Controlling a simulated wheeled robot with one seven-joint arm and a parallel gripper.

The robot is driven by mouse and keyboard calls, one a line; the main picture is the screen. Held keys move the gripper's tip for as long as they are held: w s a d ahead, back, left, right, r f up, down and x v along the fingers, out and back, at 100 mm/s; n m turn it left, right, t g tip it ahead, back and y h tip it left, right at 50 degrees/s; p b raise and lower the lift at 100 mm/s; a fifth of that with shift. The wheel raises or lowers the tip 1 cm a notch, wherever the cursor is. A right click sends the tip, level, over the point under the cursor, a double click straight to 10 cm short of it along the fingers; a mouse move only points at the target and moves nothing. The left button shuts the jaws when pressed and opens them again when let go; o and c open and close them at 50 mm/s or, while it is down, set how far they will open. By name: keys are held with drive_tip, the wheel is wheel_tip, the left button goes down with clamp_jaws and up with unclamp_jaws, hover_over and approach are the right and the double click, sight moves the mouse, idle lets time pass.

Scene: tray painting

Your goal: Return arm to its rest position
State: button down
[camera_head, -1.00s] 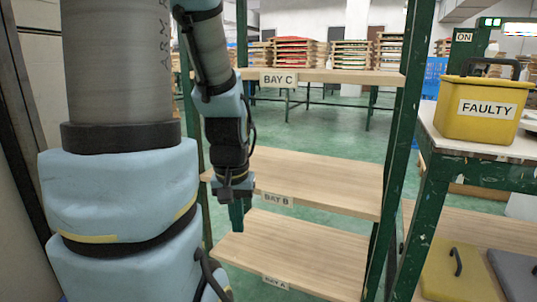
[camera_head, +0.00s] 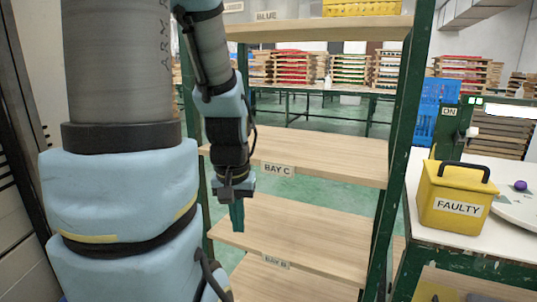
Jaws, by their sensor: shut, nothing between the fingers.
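My arm hangs down along the left of the head view, in front of the shelf rack. My gripper (camera_head: 237,216) points downward at its end. Its teal fingers are together, with nothing visible between them. In the picture it overlaps the left part of the rack, between the Bay C shelf (camera_head: 330,156) and the Bay B shelf (camera_head: 300,236). I cannot tell how far it is from the boards. Both shelves look bare.
A green rack post (camera_head: 397,150) stands right of the shelves. Beyond it, a white table (camera_head: 460,242) holds a yellow FAULTY box (camera_head: 452,208) and a purple ball (camera_head: 520,186) on a pale disc. A yellow crate (camera_head: 360,7) sits on the top shelf (camera_head: 320,29). Stacked trays stand behind.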

wheel_tip(320, 180, up, 15)
drive_tip(key=p, duration=1.3)
drive_tip(key=shift+d+f, duration=0.1)
